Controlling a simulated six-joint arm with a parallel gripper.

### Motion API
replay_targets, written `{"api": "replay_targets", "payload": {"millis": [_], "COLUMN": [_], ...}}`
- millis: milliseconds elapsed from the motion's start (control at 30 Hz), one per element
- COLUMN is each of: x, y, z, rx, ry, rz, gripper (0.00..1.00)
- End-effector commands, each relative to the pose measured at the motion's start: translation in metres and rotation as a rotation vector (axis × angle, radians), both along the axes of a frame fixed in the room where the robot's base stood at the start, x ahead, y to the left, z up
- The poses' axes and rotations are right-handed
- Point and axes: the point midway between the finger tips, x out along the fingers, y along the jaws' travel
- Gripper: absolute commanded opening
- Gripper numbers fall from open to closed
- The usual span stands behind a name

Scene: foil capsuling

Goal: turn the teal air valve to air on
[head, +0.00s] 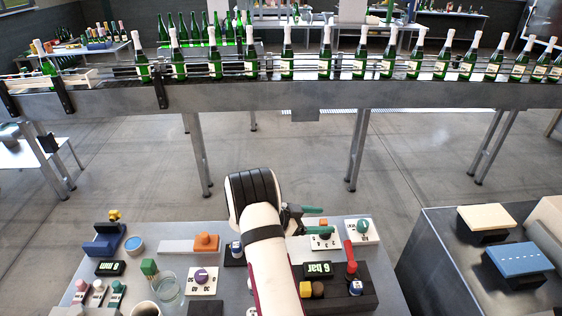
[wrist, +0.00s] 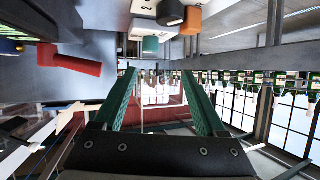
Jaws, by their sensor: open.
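The teal air valve, a round teal knob (head: 362,226) on a small white plate, stands at the far right corner of the bench in the head view. A teal knob (wrist: 150,44) also shows at the upper middle of the wrist view, beyond the fingertips. My gripper (head: 318,219) has green fingers and is to the left of the valve, apart from it. In the wrist view my gripper (wrist: 158,72) has its fingers spread with nothing between them. The valve's lettering is too small to read.
A red handle (head: 350,255) stands close in front of the valve, beside a display (head: 317,268). A grey machine (head: 440,250) stands right of the bench. A bottle conveyor (head: 300,95) runs behind.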

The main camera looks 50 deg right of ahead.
Motion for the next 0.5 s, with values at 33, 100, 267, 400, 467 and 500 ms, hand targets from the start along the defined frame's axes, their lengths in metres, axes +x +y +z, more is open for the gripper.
{"api": "replay_targets", "payload": {"millis": [33,100,267,400,467,500], "x": [0.008,0.025,0.064,0.099,0.113,0.124], "y": [-0.010,-0.022,-0.044,-0.057,-0.060,-0.062], "z": [0.002,0.003,0.013,0.028,0.036,0.043], "rx": [-0.006,-0.006,0.013,0.060,0.090,0.119], "ry": [-0.079,-0.193,-0.440,-0.638,-0.717,-0.780], "rz": [0.014,0.049,0.135,0.218,0.254,0.284], "gripper": [0.73,0.73,0.73,0.73,0.73,0.73]}}
